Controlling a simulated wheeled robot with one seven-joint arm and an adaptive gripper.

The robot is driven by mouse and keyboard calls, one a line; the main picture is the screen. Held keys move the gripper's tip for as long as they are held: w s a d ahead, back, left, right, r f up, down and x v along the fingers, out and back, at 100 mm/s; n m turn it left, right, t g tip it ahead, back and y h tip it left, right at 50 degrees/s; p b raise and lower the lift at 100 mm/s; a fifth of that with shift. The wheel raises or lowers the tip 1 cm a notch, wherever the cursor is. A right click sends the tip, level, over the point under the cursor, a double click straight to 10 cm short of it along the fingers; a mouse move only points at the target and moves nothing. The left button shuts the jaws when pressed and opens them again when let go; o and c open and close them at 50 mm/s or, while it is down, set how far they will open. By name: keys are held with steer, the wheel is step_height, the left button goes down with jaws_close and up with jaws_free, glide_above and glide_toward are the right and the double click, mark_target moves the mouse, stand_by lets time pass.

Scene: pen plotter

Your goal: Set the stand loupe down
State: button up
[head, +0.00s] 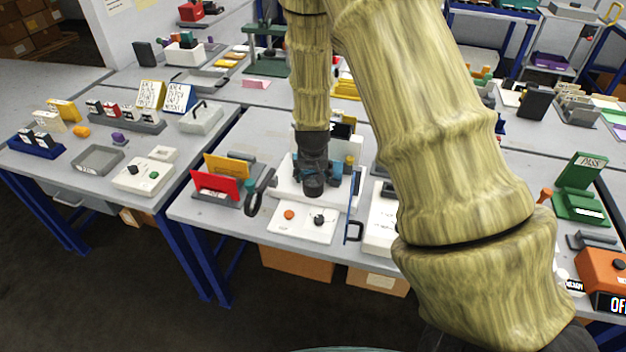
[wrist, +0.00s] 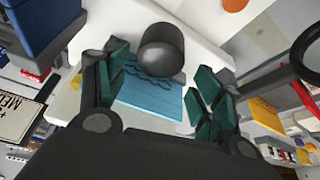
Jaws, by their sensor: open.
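A short dark grey cylinder, which looks like the stand loupe (wrist: 162,48), shows in the wrist view over the top edge of a light blue sheet with wavy lines (wrist: 150,98). My gripper (wrist: 165,75) is open, with its teal fingers apart on either side of the cylinder. I see gaps between it and the fingers. In the head view my gripper (head: 314,168) points down over the white plotter (head: 285,185), and the dark cylinder (head: 313,187) shows just below it. Whether its base touches the sheet is hidden.
A black ring-shaped tool (head: 259,192) stands to the left, near red and yellow cards (head: 215,183). A white control panel (head: 303,225) with an orange knob (head: 289,214) lies in front.

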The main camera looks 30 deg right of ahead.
steer(key=shift+b+v, duration=0.45)
steer(key=shift+v, duration=2.15)
